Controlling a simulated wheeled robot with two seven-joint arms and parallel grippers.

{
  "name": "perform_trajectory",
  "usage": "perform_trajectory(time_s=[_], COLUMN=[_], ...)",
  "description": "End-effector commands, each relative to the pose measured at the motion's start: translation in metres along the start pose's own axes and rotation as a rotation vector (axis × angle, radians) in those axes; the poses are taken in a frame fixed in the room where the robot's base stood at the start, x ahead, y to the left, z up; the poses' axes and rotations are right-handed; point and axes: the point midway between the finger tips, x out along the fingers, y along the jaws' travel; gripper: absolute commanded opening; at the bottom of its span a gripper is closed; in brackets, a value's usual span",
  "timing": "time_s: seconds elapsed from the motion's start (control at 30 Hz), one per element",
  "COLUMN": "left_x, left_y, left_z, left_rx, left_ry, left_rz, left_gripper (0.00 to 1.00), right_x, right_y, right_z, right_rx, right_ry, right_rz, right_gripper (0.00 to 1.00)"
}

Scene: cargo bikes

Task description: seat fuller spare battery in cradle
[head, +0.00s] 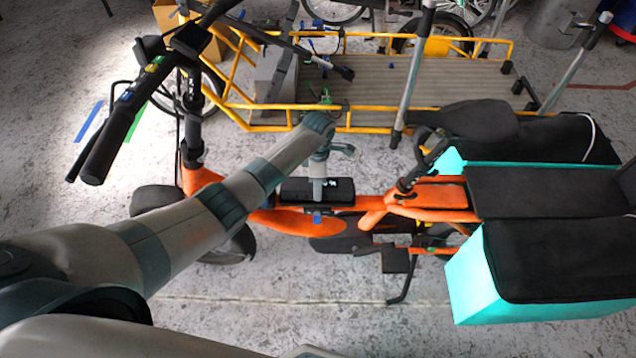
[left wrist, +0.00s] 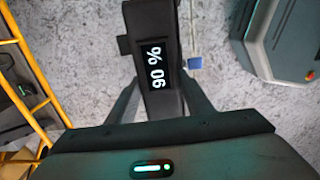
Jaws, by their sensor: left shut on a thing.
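My left gripper (head: 318,184) is shut on a black battery (head: 338,191), directly above the orange bike's frame (head: 300,222) in the head view. The battery lies lengthwise along the frame. In the left wrist view the battery (left wrist: 158,25) sits between the fingers of the gripper (left wrist: 160,92), and its display reads 90 %. A small blue tab (left wrist: 195,63) shows beside it. The cradle is not clearly visible under the battery, and I cannot tell whether they touch. My right gripper is not in view.
A yellow-framed cargo bike (head: 430,85) stands behind. The orange bike's handlebar (head: 115,125) rises at left, and its turquoise-sided bags (head: 470,275) hang at right. Front floor is mostly clear.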

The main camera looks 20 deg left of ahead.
Motion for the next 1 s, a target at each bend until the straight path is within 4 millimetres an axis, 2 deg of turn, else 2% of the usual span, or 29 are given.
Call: perform_trajectory(time_s=[0.73, 0.77, 0.8, 0.83, 0.87, 1.0], left_x=[0.011, 0.01, 0.01, 0.01, 0.01, 0.011], left_y=[0.002, 0.002, 0.002, 0.002, 0.002, 0.001], left_z=[0.002, 0.002, 0.002, 0.001, 0.001, 0.001], left_rx=[0.001, 0.001, 0.001, 0.001, 0.001, 0.0], left_ry=[-0.004, -0.004, -0.003, -0.003, -0.003, -0.002], left_rz=[0.003, 0.003, 0.003, 0.003, 0.003, 0.002], left_gripper=[0.0, 0.49, 0.59, 0.66, 0.68, 0.68], right_x=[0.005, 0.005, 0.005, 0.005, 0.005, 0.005], right_y=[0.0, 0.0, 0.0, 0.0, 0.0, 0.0], right_z=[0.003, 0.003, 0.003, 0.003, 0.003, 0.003], right_rx=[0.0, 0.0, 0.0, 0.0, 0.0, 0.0], right_ry=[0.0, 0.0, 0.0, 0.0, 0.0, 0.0], right_rz=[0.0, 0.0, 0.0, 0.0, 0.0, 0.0], right_gripper=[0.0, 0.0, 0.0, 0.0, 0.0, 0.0])
